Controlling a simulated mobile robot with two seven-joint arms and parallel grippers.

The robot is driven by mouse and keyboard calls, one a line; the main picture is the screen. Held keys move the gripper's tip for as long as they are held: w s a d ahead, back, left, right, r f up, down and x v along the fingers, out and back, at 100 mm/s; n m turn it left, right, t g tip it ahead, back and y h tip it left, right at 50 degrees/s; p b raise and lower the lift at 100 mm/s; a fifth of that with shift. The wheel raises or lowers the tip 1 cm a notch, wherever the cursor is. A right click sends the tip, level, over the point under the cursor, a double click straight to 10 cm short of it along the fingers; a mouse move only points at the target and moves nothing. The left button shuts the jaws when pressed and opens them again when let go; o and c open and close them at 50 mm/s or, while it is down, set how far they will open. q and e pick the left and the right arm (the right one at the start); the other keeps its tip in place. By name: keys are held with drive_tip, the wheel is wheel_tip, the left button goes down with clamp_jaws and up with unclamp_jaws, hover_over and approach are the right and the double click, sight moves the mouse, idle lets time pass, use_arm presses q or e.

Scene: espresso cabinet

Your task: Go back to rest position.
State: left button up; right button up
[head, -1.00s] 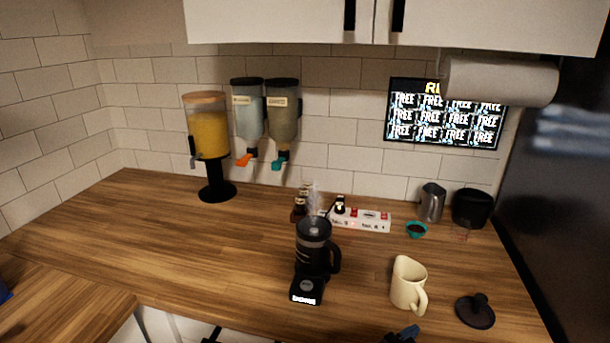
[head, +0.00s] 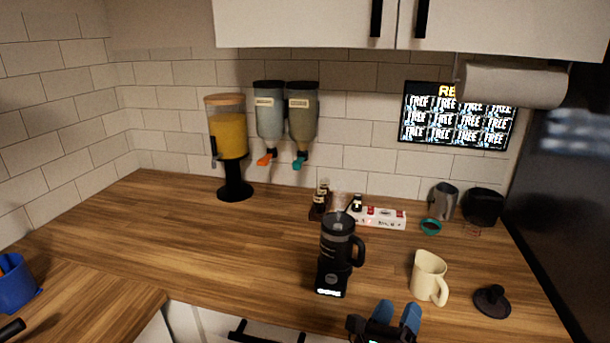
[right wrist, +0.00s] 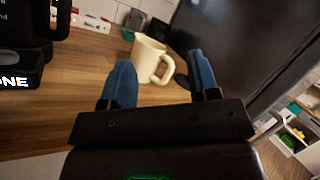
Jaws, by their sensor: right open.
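My right gripper (head: 397,316) is at the bottom of the head view, low at the counter's front edge. Its blue fingers stand apart with nothing between them; they also show in the right wrist view (right wrist: 160,82). A cream mug (head: 428,276) stands upright on the wooden counter (head: 130,235), beyond the fingertips and apart from them. It also shows in the right wrist view (right wrist: 148,58). A black coffee maker (head: 337,243) stands to the left of the gripper, its small display lit. My left gripper is in neither view.
A black tamper-like object (head: 492,301) lies right of the mug. A white and red box (head: 385,217), a steel pitcher (head: 443,202) and a juice dispenser (head: 229,140) stand along the back. A blue container (head: 14,283) is at far left. The counter's left middle is clear.

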drive_tip(key=a+r+n+t+y, duration=0.2)
drive_tip(key=a+n+t+y, duration=0.25)
drive_tip(key=n+y, duration=1.1)
wheel_tip(320, 180, down, 7)
drive_tip(key=s+n+g, duration=0.2)
drive_tip(key=n+g, duration=0.2)
drive_tip(key=n, duration=1.1)
drive_tip(key=s+d+f+n+g+h, duration=0.3)
drive_tip(key=s+d+f+n+g, duration=0.3)
drive_tip(key=s+d+f, duration=0.9)
drive_tip(key=shift+s+g+h, duration=0.35)
drive_tip(key=shift+s, duration=0.1)
drive_tip(key=shift+f, duration=0.1)
